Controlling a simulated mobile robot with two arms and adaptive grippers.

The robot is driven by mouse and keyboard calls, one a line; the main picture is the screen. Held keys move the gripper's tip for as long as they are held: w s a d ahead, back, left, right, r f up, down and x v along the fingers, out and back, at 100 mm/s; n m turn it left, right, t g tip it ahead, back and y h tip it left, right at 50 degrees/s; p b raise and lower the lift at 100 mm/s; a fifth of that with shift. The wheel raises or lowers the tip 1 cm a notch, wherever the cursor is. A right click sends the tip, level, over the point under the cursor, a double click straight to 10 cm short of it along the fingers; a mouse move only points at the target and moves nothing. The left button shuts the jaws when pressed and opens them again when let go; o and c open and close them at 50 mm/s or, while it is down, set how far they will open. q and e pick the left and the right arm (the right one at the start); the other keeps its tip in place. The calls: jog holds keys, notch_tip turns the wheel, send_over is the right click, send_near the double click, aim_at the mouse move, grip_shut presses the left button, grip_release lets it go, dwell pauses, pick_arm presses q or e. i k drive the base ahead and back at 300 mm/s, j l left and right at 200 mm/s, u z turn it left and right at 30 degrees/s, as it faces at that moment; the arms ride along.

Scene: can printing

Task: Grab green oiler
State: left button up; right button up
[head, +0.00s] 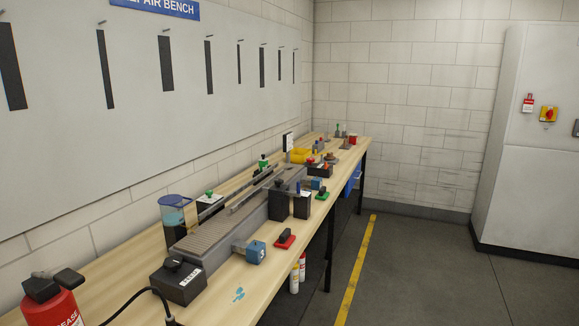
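Several small green things stand on the long wooden bench (225,288), and I cannot tell for certain which is the green oiler. A small green-topped item (210,193) sits behind the conveyor near the blue-lidded jar. A dark item with a green part (263,162) stands further back by the wall. A green block with a dark top (322,194) lies near the front edge. A tiny green-tipped item (338,128) is at the far end. Neither of my grippers is in view.
A red grease container (57,310) is at lower left, with a dark hose (135,297) to its right. A grey conveyor (225,233), blue-lidded jar (174,214) and red block (285,241) crowd the bench. A grey cabinet (515,150) stands right. The floor (430,275) is clear.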

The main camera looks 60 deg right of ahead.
aim_at(263, 164)
jog(key=z, duration=1.75)
jog(key=i+l, duration=0.2)
jog(key=l, duration=0.15)
jog(key=i+l, duration=0.2)
jog(key=l, duration=0.2)
jog(key=i+l+u, duration=0.1)
jog(key=l, duration=0.25)
jog(key=i+l, duration=0.5)
jog(key=l, duration=0.25)
jog(key=u, duration=0.05)
